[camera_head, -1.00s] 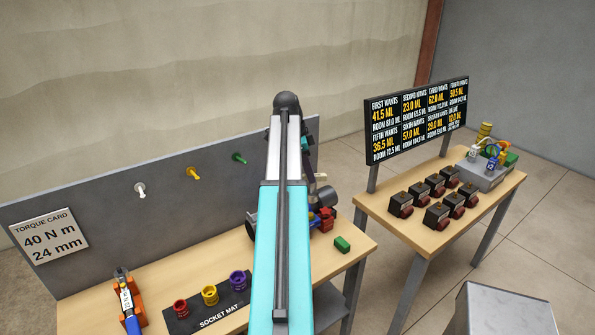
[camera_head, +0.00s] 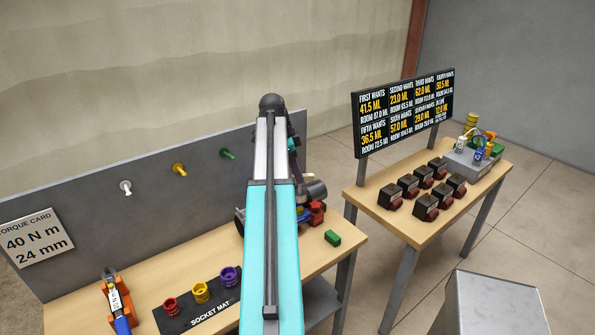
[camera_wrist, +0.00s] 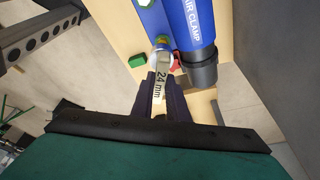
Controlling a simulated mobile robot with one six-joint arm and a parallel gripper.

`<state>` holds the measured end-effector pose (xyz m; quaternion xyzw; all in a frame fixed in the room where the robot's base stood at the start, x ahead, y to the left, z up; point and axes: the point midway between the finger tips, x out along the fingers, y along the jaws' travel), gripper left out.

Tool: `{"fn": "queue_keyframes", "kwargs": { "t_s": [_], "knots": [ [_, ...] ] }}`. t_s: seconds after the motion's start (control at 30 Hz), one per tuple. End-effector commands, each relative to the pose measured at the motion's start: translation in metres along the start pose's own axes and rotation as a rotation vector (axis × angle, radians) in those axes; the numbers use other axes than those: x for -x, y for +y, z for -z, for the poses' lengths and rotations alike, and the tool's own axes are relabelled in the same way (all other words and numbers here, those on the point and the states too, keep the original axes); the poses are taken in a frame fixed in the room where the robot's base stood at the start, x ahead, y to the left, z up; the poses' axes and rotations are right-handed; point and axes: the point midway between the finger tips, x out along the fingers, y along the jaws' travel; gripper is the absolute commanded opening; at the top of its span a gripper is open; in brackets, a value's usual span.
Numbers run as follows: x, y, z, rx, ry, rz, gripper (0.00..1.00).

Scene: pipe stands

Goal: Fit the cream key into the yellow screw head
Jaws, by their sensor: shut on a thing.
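My gripper (camera_wrist: 158,92) is shut on the cream key (camera_wrist: 160,82), a pale flat piece marked "24 mm", in the wrist view. The key points away from the jaws, and its far end is close to a round pale piece on a blue part (camera_wrist: 150,18); I cannot tell whether they touch. In the head view my arm hides the gripper and key. A yellow screw-like head (camera_head: 179,169) sticks out of the grey panel, between a white one (camera_head: 125,187) and a green one (camera_head: 227,153). I cannot identify a yellow screw head for certain in the wrist view.
A blue air clamp (camera_wrist: 192,25) runs close beside the key, with a red part (camera_wrist: 176,60) near its tip. A green block (camera_head: 332,238) lies on the bench. The socket mat (camera_head: 208,316) holds red, yellow and purple sockets. A second table stands at right.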

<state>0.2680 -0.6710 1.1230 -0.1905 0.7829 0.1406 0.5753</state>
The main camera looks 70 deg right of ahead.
Motion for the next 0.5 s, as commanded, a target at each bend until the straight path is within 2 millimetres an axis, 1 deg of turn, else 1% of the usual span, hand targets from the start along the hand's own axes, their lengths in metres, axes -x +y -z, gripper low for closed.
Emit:
{"fn": "queue_keyframes", "kwargs": {
  "t_s": [0.03,0.2,0.5],
  "knots": [
    [-0.006,0.0,-0.003,0.001,0.0,0.0,0.0],
    [-0.017,0.0,-0.006,0.001,0.0,0.0,0.0],
    [-0.026,0.0,-0.009,0.001,0.0,0.0,0.0]
  ]
}}
